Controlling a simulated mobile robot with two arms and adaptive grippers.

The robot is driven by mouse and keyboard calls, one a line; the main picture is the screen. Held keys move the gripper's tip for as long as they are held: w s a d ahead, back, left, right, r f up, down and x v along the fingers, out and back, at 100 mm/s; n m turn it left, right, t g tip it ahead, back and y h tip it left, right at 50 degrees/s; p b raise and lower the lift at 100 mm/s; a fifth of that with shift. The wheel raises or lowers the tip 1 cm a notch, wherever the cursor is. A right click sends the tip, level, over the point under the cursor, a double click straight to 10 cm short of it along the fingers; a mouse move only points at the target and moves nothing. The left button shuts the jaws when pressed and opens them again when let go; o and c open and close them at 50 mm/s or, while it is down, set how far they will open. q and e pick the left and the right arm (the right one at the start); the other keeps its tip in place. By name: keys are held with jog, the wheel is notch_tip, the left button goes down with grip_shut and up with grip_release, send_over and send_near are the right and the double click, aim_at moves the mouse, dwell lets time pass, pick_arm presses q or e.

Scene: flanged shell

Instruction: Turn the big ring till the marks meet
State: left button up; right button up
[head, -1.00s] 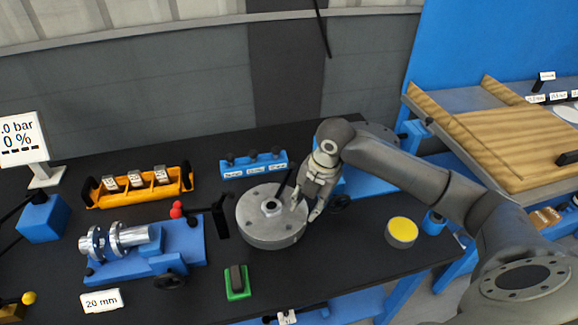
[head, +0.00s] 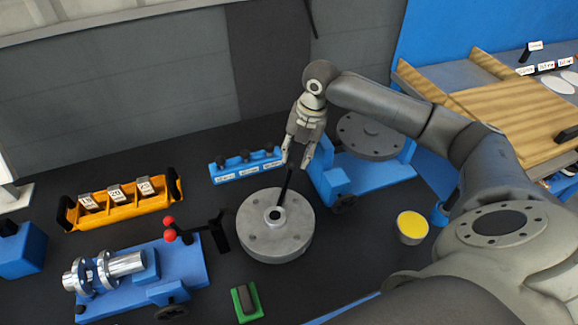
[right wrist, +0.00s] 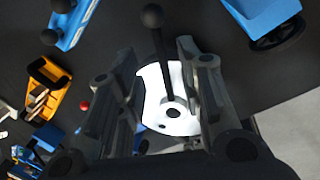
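A big grey round flange (head: 293,240) with bolt holes and a central hub lies flat on the black table in the head view. A black lever (head: 284,188) rises from near its hub toward the back. In the right wrist view the flange (right wrist: 180,122) looks bright white, and the lever (right wrist: 163,55) ends in a black ball knob. My right gripper (head: 297,163) is over the flange's back edge, by the lever's upper end. Its fingers (right wrist: 165,85) are apart, with the lever showing between them; contact is not clear. I cannot make out alignment marks. My left gripper is not in view.
A second grey flange (head: 372,137) sits on a blue stand behind right. A blue knob rack (head: 240,175), an orange tray (head: 125,209) of weights and a blue fixture (head: 185,262) with a silver shaft stand left. A green block (head: 246,301) and yellow-topped cylinder (head: 412,228) are nearer.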

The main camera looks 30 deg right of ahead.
aim_at(289, 174)
jog(key=f, duration=0.3)
jog(key=f+p, duration=0.1)
jog(key=f, duration=0.1)
jog(key=shift+w+a, duration=0.4)
jog(key=shift+w+a+f, duration=0.1)
jog(key=shift+w+f, duration=0.05)
jog(key=shift+f, duration=0.45)
jog(key=shift+w+f, duration=0.1)
jog(key=shift+f, duration=0.6)
jog(key=shift+c, duration=0.4)
grip_shut()
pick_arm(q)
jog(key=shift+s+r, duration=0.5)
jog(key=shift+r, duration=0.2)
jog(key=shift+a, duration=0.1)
